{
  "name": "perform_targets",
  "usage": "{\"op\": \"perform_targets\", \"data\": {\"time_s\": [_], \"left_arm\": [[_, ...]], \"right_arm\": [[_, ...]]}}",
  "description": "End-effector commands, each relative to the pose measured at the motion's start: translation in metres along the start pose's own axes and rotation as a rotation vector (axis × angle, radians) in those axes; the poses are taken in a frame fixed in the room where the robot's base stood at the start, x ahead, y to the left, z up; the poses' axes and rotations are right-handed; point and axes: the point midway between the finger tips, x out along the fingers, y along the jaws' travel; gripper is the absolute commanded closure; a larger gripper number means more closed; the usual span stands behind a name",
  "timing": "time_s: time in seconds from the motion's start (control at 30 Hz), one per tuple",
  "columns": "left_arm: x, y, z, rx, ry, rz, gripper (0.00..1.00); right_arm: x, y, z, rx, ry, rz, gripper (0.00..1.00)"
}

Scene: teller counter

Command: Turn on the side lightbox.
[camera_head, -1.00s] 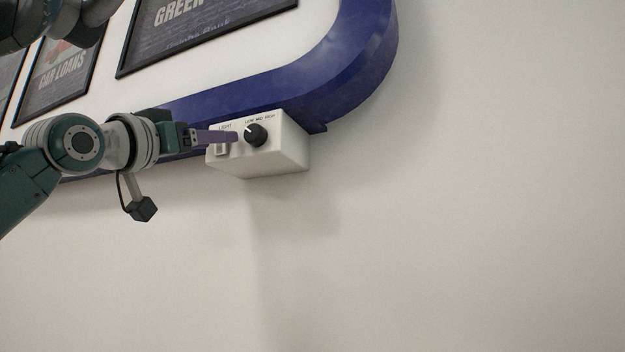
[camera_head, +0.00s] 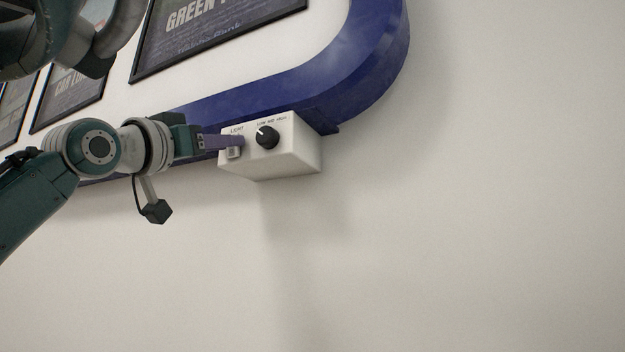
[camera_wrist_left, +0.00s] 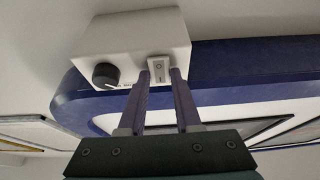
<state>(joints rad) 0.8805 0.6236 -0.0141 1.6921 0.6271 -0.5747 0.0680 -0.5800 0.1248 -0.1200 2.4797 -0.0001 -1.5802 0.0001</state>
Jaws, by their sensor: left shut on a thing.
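The lightbox control is a white box (camera_head: 290,160) on the wall under the blue frame. The fingers hide part of the switch in the head view. The knob also shows in the left wrist view (camera_wrist_left: 105,75). My right gripper is not in view.
The thick blue frame (camera_head: 375,45) curves above and right of the box. Dark framed posters (camera_head: 215,30) hang inside it. The bare wall (camera_head: 470,220) below and to the right is clear.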

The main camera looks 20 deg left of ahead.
Motion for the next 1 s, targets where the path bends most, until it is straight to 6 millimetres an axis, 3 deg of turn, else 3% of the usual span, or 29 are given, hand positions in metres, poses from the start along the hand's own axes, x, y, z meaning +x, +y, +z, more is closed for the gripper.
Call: {"op": "perform_targets", "data": {"time_s": [0.17,0.33,0.53,0.97,1.0], "left_arm": [[0.001,0.001,-0.003,0.001,-0.015,0.002,1.00],[0.006,0.000,-0.014,0.004,-0.143,0.000,1.00],[0.006,0.000,-0.013,0.001,-0.291,-0.001,1.00],[0.004,0.000,-0.007,-0.001,-0.334,-0.001,1.00],[0.004,0.000,-0.007,-0.001,-0.334,-0.001,0.63]], "right_arm": [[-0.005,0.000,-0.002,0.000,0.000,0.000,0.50],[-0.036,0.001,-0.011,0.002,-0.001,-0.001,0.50],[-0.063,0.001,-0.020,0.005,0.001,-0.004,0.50],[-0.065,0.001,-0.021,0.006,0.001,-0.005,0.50],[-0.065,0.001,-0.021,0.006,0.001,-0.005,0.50]]}}
